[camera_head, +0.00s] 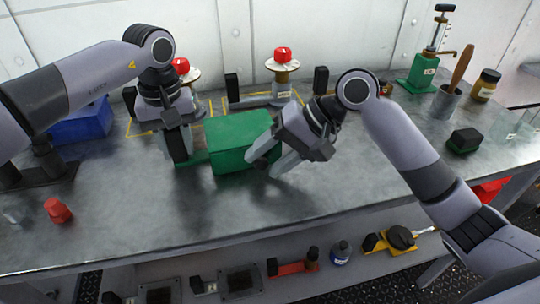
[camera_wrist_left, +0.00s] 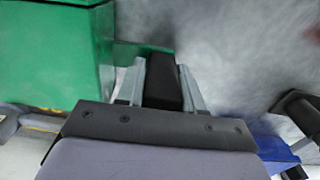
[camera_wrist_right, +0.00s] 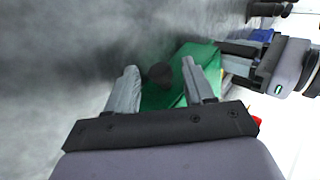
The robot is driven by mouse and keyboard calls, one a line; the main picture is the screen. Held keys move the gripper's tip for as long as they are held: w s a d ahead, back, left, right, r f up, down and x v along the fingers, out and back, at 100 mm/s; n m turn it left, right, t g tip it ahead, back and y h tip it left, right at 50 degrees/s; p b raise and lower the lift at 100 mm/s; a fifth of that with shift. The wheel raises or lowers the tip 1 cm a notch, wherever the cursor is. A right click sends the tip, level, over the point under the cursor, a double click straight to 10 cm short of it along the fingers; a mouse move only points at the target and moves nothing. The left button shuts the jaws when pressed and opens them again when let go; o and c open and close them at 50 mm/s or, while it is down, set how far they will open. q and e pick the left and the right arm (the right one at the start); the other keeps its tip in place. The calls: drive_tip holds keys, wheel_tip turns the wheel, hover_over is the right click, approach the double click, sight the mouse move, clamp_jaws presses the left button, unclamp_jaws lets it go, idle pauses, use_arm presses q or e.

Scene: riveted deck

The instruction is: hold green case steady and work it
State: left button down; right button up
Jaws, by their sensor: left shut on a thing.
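The green case (camera_head: 238,138) stands on the metal bench in the head view. It also shows in the left wrist view (camera_wrist_left: 60,55) and partly between my right fingers in the right wrist view (camera_wrist_right: 203,57). My left gripper (camera_head: 178,150) is shut on a black upright handle (camera_wrist_left: 163,82), which rises from a low green strip (camera_wrist_left: 140,50) beside the case. My right gripper (camera_head: 270,162) is at the case's right end. Its fingers are apart on either side of a dark round knob (camera_wrist_right: 160,74), with gaps visible. The case's far side is hidden.
Red-topped fixtures (camera_head: 283,62) stand behind the case. A blue bin (camera_head: 82,122) is at left, a red cone (camera_head: 57,210) at front left. A green pump (camera_head: 425,70), brush cup (camera_head: 447,100) and black-green block (camera_head: 464,140) are at right. The front bench middle is clear.

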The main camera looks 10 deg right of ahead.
clamp_jaws()
drive_tip(key=shift+s+d, duration=0.2)
drive_tip(key=shift+s, duration=3.15)
use_arm(q)
drive_tip(key=shift+a, duration=0.1)
use_arm(e)
drive_tip(key=shift+o, duration=0.6)
unclamp_jaws()
drive_tip(key=shift+r, duration=0.1)
drive_tip(key=v, duration=1.2)
use_arm(q)
drive_tip(key=c, duration=0.6)
unclamp_jaws()
drive_tip(key=shift+c, duration=0.2)
